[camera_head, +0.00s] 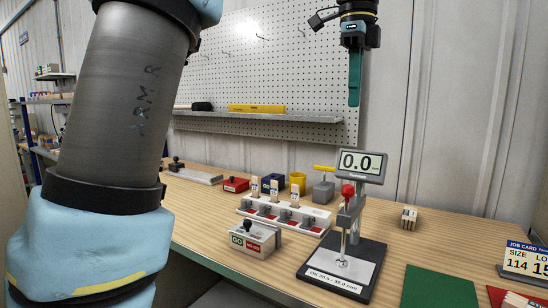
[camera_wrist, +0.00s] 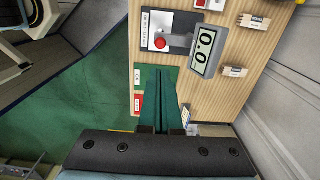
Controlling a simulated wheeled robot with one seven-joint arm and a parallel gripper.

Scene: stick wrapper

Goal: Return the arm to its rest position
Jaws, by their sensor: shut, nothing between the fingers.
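My gripper (camera_head: 354,80) hangs in the air at the upper right of the head view, in front of the pegboard and well above the bench. Its green fingers point down and are shut with nothing between them. In the wrist view the fingers (camera_wrist: 161,72) lie together over the bench, touching nothing. My arm fills the left of the head view.
The bench (camera_head: 385,228) holds a gauge stand (camera_head: 340,265) reading 0.0, a white rack (camera_head: 282,213), a GO box (camera_head: 254,241), a small wooden block (camera_head: 408,218), a green mat (camera_head: 440,288) and a job card (camera_head: 525,261). A shelf (camera_head: 250,116) runs along the pegboard (camera_head: 262,60).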

